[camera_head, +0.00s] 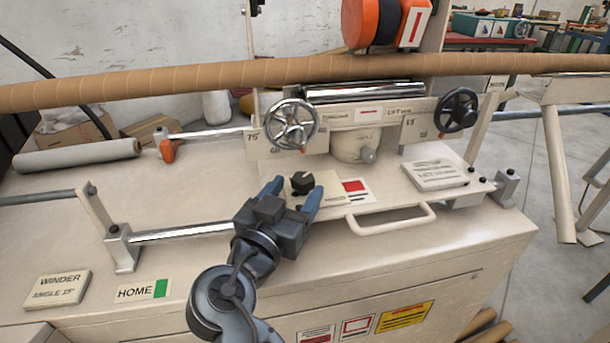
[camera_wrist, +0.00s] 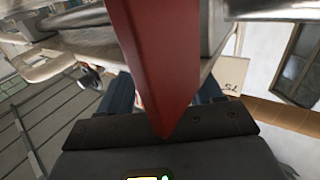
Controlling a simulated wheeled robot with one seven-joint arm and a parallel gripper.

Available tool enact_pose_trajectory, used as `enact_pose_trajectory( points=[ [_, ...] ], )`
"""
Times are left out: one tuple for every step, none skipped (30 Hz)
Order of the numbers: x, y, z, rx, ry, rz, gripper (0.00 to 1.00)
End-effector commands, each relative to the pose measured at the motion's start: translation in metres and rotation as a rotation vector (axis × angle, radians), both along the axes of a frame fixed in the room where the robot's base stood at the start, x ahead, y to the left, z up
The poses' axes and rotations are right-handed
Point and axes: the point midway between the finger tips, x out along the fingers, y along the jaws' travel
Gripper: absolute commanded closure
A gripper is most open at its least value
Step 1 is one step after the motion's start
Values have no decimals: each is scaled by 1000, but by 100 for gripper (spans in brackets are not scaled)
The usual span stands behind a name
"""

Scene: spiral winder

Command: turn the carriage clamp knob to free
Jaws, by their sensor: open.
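The carriage clamp knob (camera_head: 302,180), a small black knob, stands on the light carriage plate (camera_head: 385,196) in the head view. My gripper (camera_head: 295,187) is at the knob with its two blue fingers apart, one to the knob's left and one to its right. I cannot tell whether either finger touches it. A red and white label (camera_head: 356,187) lies on the plate to the right of the knob. In the wrist view a large red wedge shape (camera_wrist: 158,60) fills the middle and hides the space between the blue fingers. I cannot make out the knob there.
A spoked handwheel (camera_head: 292,125) stands behind the knob, and a black handwheel (camera_head: 456,110) is farther right. A loop handle (camera_head: 392,219) sticks out at the carriage's front. A steel rail (camera_head: 185,232) runs on the left. The cardboard tube (camera_head: 230,74) crosses above. The bench's left top is mostly clear.

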Motion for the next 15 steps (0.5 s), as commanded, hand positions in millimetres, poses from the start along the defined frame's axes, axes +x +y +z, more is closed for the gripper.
enact_pose_trajectory(
  points=[
    [8,-3,1,0,0,-2,34],
    [12,-4,1,0,1,-2,34],
    [18,-6,1,0,1,-1,34],
    [22,-7,1,0,0,-2,34],
    [25,-9,1,0,0,-2,34],
    [29,-10,1,-1,0,-1,34],
    [31,-10,0,-1,0,0,34],
    [33,-11,0,-2,1,0,34],
    [36,-12,0,-1,0,0,34],
    [37,-12,0,-1,0,0,34],
    [38,-12,0,-1,0,0,34],
    [39,-13,0,-1,0,0,34],
    [40,-13,0,-1,0,1,34],
    [40,-13,0,-1,0,1,34],
    [40,-13,0,-1,0,1,34]
  ],
)
